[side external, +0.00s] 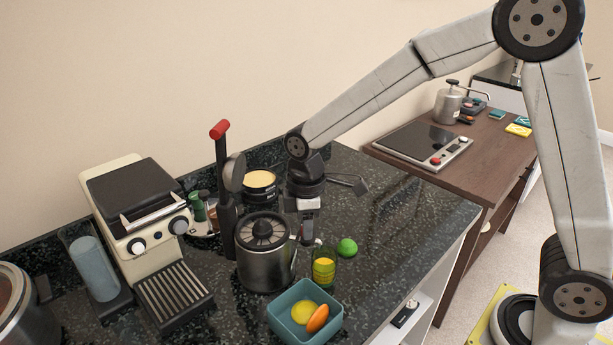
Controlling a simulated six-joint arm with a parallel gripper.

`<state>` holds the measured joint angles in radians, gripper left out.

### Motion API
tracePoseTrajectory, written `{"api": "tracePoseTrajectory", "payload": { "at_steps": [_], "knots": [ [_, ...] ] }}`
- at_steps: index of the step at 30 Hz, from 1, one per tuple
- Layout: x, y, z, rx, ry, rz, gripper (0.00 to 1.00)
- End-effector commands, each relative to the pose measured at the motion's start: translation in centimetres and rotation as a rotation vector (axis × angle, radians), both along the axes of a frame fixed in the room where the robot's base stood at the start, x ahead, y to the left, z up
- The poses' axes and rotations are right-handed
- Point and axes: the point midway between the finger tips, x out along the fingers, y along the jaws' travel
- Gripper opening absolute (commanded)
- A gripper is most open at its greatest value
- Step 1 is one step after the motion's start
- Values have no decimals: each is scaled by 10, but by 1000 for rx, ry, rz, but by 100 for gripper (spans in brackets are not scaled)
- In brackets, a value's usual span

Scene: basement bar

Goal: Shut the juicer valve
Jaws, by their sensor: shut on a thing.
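The juicer (264,262) is a round steel body with a black ribbed reamer on top. It stands on the dark speckled counter, left of my gripper. My gripper (308,236) points down close beside the juicer's right side. It is shut on a small part there, which appears to be the juicer valve. The fingers cover that part, so the valve's shape and its open or shut position cannot be told. A glass with yellow and green bands (324,271) stands just in front of and below the gripper.
A teal bowl (283,326) with yellow and orange fruit stands in front. A green lime (347,247) lies right of the gripper. A lever press with a red handle (220,129) stands behind the juicer. An espresso machine (139,235) is left. The counter's right part is clear.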

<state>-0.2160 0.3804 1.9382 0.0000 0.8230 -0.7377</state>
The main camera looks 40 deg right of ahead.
Motion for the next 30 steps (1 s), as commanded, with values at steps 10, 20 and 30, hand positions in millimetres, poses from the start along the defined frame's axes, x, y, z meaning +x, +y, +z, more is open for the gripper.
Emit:
{"api": "tracePoseTrajectory", "payload": {
  "at_steps": [10, 20, 30],
  "knots": [
    [0, 0, 0, -1, 1, 329, 0],
    [0, 0, 0, 0, 0, 614, 0],
    [0, 0, 1, 0, -1, 768, 0]
  ]
}}
